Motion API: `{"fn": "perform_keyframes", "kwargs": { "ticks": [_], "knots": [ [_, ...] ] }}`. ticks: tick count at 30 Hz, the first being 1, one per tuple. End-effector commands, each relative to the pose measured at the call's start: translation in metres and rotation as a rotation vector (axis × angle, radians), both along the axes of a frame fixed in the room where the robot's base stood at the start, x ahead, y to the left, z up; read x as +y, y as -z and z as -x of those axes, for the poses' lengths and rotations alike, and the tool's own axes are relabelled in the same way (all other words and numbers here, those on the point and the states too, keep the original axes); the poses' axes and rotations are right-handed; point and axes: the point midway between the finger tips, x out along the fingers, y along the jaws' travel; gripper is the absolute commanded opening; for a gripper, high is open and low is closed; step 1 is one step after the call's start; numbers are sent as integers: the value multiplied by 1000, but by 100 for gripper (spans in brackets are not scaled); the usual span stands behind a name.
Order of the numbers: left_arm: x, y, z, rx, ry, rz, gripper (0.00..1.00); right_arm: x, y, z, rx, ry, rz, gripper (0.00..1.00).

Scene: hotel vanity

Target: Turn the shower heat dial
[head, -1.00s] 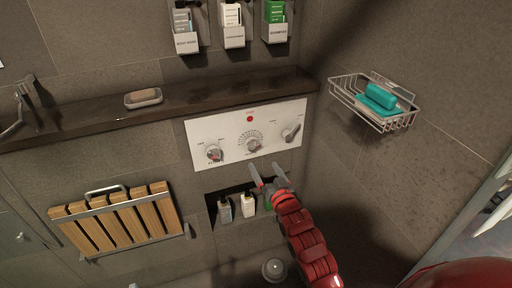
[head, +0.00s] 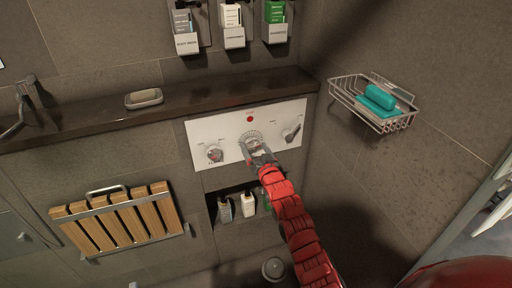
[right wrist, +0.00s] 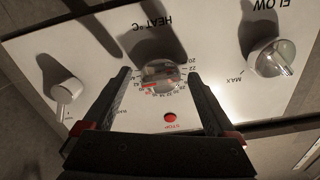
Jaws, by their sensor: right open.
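The heat dial (right wrist: 160,76) is a round clear knob with a red mark and a ring of numbers, in the middle of the white control panel (head: 228,121). The panel appears upside down in the right wrist view, with "HEAT °C" printed near the dial. My right gripper (head: 257,150) is at the dial in the head view and partly hides it. In the right wrist view the open gripper (right wrist: 159,74) has one finger on each side of the dial, with small gaps. Whether the fingers touch the panel cannot be told. My left gripper is not in view.
The flow knob (right wrist: 272,58) and another knob (right wrist: 64,92) flank the dial. A red stop button (right wrist: 170,117) is close by. A dark ledge (head: 90,122) runs above the panel, a niche with bottles (head: 248,206) lies below, and a wire soap basket (head: 345,95) hangs at right.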

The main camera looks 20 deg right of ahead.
Motion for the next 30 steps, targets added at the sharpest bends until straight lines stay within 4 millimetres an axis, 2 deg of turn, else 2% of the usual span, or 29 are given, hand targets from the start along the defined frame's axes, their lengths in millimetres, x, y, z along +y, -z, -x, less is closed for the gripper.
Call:
{"fn": "perform_keyframes", "kwargs": {
  "ticks": [2,15,16,22,29,30],
  "knots": [
    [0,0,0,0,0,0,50,0,0,0,0,0,0,88],
    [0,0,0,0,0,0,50,0,0,0,-1,0,0,8],
    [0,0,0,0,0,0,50,0,0,0,-1,0,0,6],
    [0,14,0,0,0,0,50,0,2,0,-6,-2,68,6],
    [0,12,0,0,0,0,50,0,-1,0,-5,-2,81,6],
    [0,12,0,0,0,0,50,0,-1,0,-4,-1,81,63]
  ]
}}
